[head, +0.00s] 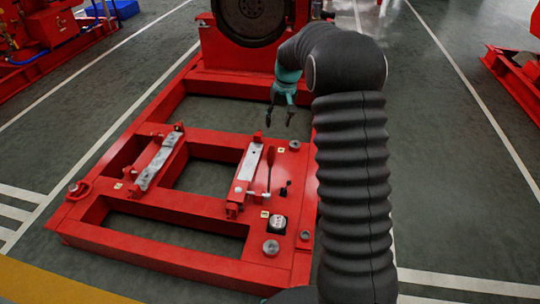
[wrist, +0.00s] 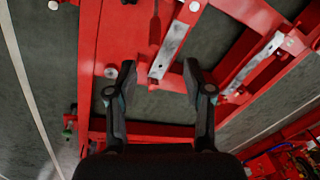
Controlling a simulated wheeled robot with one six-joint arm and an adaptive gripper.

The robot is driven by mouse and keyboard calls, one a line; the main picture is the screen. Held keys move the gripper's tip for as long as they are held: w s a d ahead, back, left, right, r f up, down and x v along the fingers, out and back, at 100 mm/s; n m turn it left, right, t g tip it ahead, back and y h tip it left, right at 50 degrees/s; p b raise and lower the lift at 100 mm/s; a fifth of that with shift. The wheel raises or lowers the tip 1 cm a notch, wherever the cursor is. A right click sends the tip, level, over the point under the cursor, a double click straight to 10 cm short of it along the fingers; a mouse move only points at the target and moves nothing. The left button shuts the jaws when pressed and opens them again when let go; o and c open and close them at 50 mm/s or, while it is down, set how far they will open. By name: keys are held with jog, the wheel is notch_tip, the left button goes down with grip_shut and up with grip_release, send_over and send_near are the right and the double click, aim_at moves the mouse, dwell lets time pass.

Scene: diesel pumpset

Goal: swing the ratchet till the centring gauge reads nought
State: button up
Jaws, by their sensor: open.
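A thin upright lever with a dark grip (head: 270,158), which looks like the ratchet handle, stands beside the right pale mounting rail (head: 249,165) on the red base frame (head: 160,257). A small round pale-topped unit with a dark body (head: 279,220) sits nearer the front and may be the gauge; its reading is too small to tell. My gripper (head: 279,120) is open and empty, above the frame and behind the lever. In the wrist view my gripper (wrist: 160,76) has its two dark fingers wide apart, with the end of a pale rail (wrist: 172,48) showing beyond and between them.
A second pale rail (head: 158,160) lies to the left. A small black lever (head: 284,188) and round metal pads (head: 271,247) sit on the frame's right side. A large dark flywheel (head: 248,18) stands at the back. Green floor is free left of the frame.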

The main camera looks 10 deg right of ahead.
send_over(270, 157)
jog(key=w+d, duration=0.1)
jog(key=d, duration=0.2)
notch_tip(270, 157, down, 6)
jog(key=shift+g, duration=0.3)
jog(key=a+f, duration=0.1)
jog(key=f, duration=0.8)
jog(key=a+f, duration=0.1)
jog(key=f, duration=0.4)
jog(key=shift+w+a+f, duration=0.2)
jog(key=shift+a, duration=0.1)
grip_shut()
